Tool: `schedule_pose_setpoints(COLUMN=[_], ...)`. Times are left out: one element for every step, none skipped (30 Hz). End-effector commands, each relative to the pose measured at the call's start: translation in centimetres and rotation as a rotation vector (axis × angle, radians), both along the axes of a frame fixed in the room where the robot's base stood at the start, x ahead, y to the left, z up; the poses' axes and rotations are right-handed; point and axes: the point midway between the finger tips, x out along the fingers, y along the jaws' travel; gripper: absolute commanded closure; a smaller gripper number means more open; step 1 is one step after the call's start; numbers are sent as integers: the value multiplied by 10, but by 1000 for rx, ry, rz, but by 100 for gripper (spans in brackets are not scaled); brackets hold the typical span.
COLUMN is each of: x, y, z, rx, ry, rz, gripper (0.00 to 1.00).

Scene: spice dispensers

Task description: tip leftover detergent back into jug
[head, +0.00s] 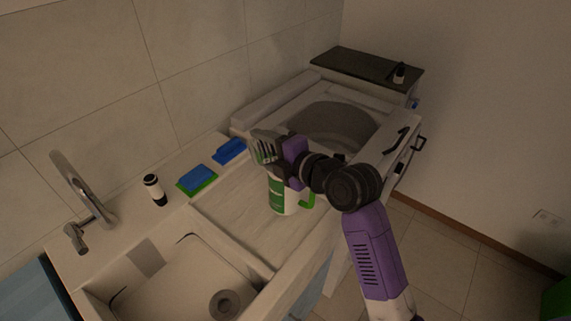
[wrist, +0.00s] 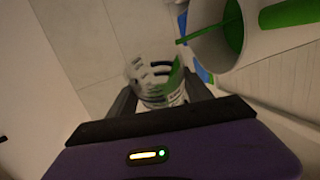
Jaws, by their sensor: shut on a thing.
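My gripper (wrist: 158,100) is shut on a small pale cup with dark and green stripes (wrist: 155,78). The cup is tilted, and its contents cannot be made out. In the head view my gripper (head: 272,150) holds the cup (head: 262,148) above the counter, just over and left of the jug's top. The white jug (head: 276,194) has a green label and a green handle (head: 308,198) and stands upright on the counter. Its top is hidden behind my gripper. In the wrist view the jug (wrist: 262,48) is at the upper right, beside the cup.
A blue sponge on a green one (head: 197,179), another blue sponge (head: 230,150) and a black-and-white bottle (head: 155,190) line the wall side. The sink (head: 180,285) and faucet (head: 80,195) are at left. An open-lidded washer (head: 335,125) stands behind the jug.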

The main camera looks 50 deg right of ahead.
Motion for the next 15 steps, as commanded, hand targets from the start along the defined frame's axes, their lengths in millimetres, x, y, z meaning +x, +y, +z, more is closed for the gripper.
schedule_pose_setpoints(x=[0, 0, 0, 0, 0, 0, 0, 0, 0, 0, 0, -1, -1, -1, -1], y=[0, 0, 0, -1, -1, -1, -1, -1, -1, -1, -1, -1, -1, -1, -2], z=[-1, -1, -1, -1, -1, -1, -2, -2, -2, -2, -2, -3, -3, -3, -3], rx=[4, 7, 10, 13, 15, 19, 21, 23, 26, 29, 31, 35, 38, 41, 44], ry=[-3, -5, -7, -8, -10, -11, -12, -14, -16, -17, -19, -20, -21, -23, -25], rz=[0, 0, 0, 0, 0, -1, 0, -1, -1, -1, -1, 0, 0, -1, 0], gripper=[90, 90, 90, 90, 90, 90, 90, 90, 90, 90, 90, 90, 90, 90, 90])
